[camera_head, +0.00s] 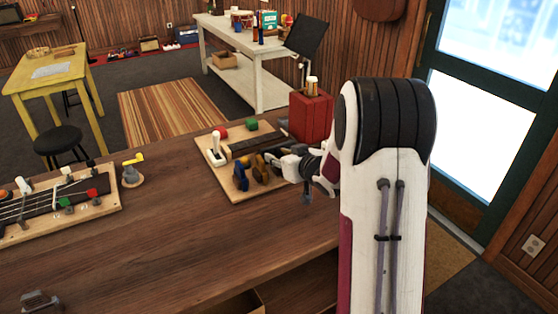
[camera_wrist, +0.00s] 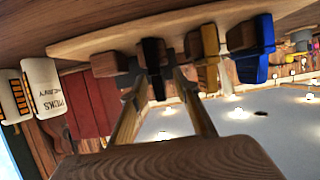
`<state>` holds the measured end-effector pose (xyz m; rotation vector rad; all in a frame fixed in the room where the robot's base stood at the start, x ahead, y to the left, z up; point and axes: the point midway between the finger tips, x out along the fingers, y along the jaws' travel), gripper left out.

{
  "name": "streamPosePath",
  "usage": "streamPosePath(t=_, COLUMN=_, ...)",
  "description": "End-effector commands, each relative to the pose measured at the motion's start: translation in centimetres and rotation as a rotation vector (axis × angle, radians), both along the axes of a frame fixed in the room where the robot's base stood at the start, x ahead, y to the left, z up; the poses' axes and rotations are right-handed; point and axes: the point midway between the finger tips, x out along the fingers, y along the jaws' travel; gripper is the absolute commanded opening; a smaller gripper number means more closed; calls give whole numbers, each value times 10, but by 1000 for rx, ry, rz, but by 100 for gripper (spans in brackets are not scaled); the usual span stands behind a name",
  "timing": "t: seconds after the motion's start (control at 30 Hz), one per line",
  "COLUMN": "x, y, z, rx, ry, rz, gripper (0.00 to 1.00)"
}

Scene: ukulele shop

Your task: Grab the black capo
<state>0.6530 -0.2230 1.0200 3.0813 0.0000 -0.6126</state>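The black capo (camera_wrist: 153,80) shows in the wrist view on the edge of a wooden display board (camera_wrist: 90,45), between brown blocks. A yellow capo (camera_wrist: 211,45) and a blue capo (camera_wrist: 262,40) stand to its right. My gripper (camera_wrist: 160,78) is open, with one finger on each side of the black capo near its tips; I cannot tell whether they touch it. In the head view my gripper (camera_head: 279,165) is at the right of the board (camera_head: 222,178), beside the yellow capo (camera_head: 260,170) and the blue capo (camera_head: 240,186). The black capo cannot be made out there.
A red box (camera_head: 311,118) stands behind the board, close to my arm. Another board (camera_head: 100,205) lies at left.

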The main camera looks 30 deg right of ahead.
Motion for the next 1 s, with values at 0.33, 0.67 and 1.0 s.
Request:
streamPosePath(t=0.33, x=0, y=0, z=0, rx=0, ry=0, rz=0, gripper=30)
streamPosePath(t=0.67, x=0, y=0, z=0, rx=0, ry=0, rz=0, gripper=0)
streamPosePath(t=1.0, x=0, y=0, z=4, rx=-1, ry=-1, rz=0, gripper=0)
